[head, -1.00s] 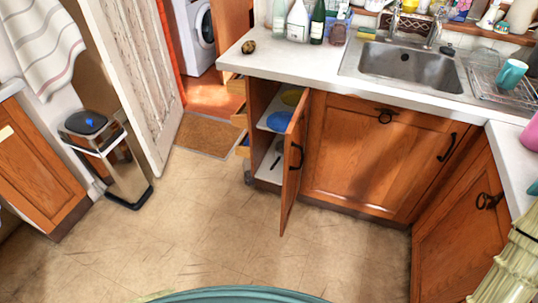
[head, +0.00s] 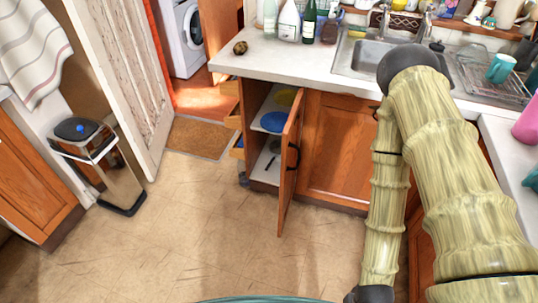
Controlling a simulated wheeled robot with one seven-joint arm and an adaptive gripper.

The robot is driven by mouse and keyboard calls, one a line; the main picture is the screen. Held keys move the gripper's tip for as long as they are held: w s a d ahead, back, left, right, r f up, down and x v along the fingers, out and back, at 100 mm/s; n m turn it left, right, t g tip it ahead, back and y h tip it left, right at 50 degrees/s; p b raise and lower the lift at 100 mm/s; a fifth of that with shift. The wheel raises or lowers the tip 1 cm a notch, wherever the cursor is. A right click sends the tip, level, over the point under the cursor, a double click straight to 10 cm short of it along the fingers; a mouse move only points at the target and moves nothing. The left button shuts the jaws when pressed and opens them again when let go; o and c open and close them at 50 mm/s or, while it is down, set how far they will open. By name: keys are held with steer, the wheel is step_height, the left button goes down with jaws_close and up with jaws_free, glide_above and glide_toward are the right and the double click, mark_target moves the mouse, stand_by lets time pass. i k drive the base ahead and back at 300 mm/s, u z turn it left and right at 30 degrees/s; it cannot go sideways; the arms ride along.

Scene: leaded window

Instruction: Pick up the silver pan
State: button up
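No silver pan shows clearly. On the lower shelf of the open cupboard (head: 259,176) lies a small dark, handle-like thing (head: 271,163); I cannot tell whether it belongs to a pan. The upper shelf holds a blue dish (head: 272,122) and a yellow dish (head: 286,97). The cupboard door (head: 290,165) stands open toward me and hides part of the inside. My arm is folded on the right of the head view, its lower link reaching down to the bottom edge. My gripper is out of the picture.
The floor (head: 200,235) before the cupboard is clear. A bin (head: 103,165) stands at the left by the white door (head: 125,85). The counter (head: 285,60) carries several bottles and a dark round thing (head: 240,47). My arm covers part of the sink (head: 360,58).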

mark_target(275, 147)
steer(key=k, duration=1.3)
steer(key=u, duration=0.9)
steer(key=i, duration=1)
steer(key=u, duration=1.05)
steer(key=i, duration=1.65)
steer(key=z, duration=0.3)
steer(key=i, duration=1.1)
steer(key=z, duration=1.65)
steer(key=i, duration=0.65)
steer(key=z, duration=0.65)
